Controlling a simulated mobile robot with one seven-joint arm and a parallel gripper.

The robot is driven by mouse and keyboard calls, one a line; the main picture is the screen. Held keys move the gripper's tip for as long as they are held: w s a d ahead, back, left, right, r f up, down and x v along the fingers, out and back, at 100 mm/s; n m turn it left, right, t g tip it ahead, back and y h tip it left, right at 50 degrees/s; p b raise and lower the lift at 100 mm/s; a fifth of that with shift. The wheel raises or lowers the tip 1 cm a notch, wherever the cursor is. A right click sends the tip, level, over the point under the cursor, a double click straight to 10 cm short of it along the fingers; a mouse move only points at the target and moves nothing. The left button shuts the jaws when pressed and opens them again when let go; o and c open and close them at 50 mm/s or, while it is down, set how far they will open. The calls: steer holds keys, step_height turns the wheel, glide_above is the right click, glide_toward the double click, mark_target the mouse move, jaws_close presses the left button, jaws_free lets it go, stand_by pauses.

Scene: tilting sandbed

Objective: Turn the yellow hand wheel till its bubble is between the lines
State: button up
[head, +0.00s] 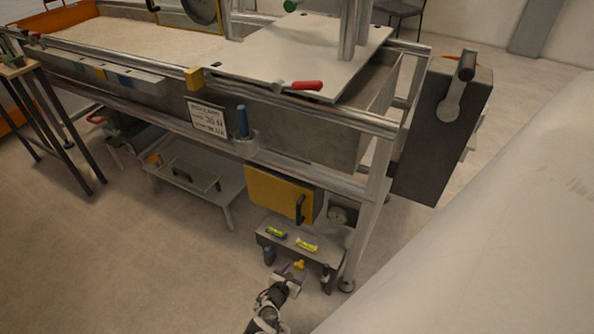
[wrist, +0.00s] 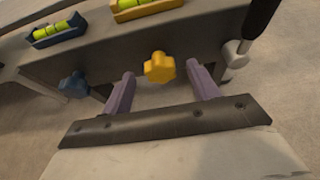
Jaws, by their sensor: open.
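The yellow hand wheel (wrist: 159,67) is a small lobed knob on the front of a grey bench-like block (head: 272,240). It also shows in the head view (head: 299,265). My gripper (wrist: 163,84) is open, with its two purple fingers on either side of the yellow wheel and apart from it. The yellow-framed level vial (wrist: 140,8) sits on the block above the wheel and also shows in the head view (head: 307,245). Its liquid is yellow-green; where its bubble lies against the lines is too small to tell.
A blue hand wheel (wrist: 74,85) and a blue-framed vial (wrist: 57,30) are to the left. A yellow cabinet (head: 272,192) with a black handle hangs behind the block. Open floor lies to the left.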

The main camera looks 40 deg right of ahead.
steer(key=shift+b+x, duration=0.4)
steer(key=shift+x, duration=0.5)
steer(key=c, duration=0.9)
steer(key=shift+c, duration=0.2)
steer(key=shift+s+m, duration=0.1)
steer(key=shift+m, duration=0.4)
steer(key=shift+s+d+f+m+t+y+b, duration=0.15)
steer(key=shift+m+t+b, duration=0.75)
steer(key=shift+m, duration=0.7)
steer(key=shift+s+a+f+m+t+y+b, duration=0.15)
steer(key=shift+m+t+b, duration=0.45)
steer(key=shift+m+t, duration=0.8)
steer(key=shift+s+d+f+m+t+b, duration=0.15)
steer(key=shift+m+t+b, duration=0.65)
steer(key=shift+m, duration=1)
steer(key=shift+r, duration=0.1)
